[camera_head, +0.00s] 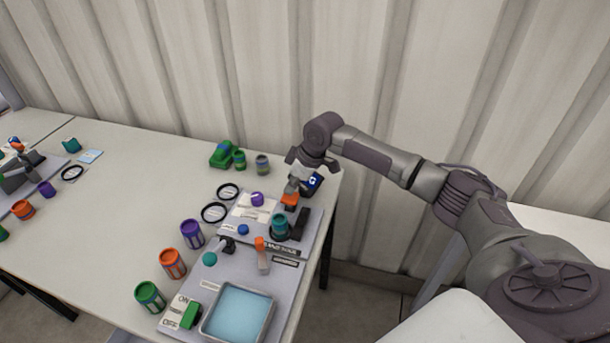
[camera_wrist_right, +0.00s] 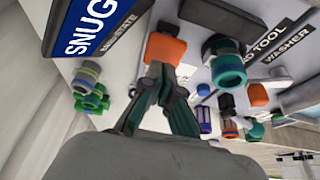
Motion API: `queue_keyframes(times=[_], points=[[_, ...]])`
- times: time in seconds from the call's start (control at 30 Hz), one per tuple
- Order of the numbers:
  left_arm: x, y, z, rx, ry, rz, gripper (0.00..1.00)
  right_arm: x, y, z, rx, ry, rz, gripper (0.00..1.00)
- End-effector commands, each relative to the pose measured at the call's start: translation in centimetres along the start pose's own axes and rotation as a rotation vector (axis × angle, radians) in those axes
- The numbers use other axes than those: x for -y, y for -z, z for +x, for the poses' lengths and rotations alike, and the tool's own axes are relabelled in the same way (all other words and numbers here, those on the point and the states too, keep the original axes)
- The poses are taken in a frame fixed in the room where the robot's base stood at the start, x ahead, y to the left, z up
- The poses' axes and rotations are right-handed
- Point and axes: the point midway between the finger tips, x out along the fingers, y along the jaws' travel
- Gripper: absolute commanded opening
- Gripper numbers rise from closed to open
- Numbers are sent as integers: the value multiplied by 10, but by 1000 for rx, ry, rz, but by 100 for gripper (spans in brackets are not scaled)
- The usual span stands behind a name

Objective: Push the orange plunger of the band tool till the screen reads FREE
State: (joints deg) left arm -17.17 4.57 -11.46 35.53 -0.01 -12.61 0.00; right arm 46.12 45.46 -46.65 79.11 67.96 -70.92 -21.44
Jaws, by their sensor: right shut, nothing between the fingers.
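The orange plunger (camera_wrist_right: 165,47) is a block on the band tool, and it also shows in the head view (camera_head: 290,199). My right gripper (camera_wrist_right: 160,75) is shut and empty. Its fingertips overlap the plunger's near edge in the wrist view; I cannot tell whether they touch. In the head view the right gripper (camera_head: 294,183) hangs over the plunger. The blue screen (camera_wrist_right: 95,25) beside it reads SNUG, above a BAND STATE label; it is partly seen in the head view (camera_head: 313,184). A teal fitting (camera_wrist_right: 228,68) in a black holder sits beside the plunger. My left gripper is out of view.
A green part and small jars (camera_head: 239,159) stand behind the tool. Black rings (camera_head: 215,212) lie left of it. Purple, orange and green cans (camera_head: 172,263) line the board's left side. A washer tray (camera_head: 237,316) sits in front. The table's left middle is clear.

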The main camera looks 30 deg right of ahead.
Motion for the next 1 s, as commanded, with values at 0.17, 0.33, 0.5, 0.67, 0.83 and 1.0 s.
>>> queue_keyframes(times=[0.17, 0.33, 0.5, 0.67, 0.83, 1.0], points=[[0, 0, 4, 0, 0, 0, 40, 0, -3, 8, 0, 1, 0, 0], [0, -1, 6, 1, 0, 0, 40, 0, -6, 14, 0, 0, 0, 0], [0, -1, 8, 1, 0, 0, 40, 0, -9, 21, 0, 0, 0, 0], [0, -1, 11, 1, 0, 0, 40, 0, -11, 27, 1, 1, 1, 0], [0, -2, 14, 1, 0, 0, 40, 1, -14, 33, 2, 2, 0, 0], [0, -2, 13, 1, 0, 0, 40, 1, -14, 33, 2, 1, 0, 0]])
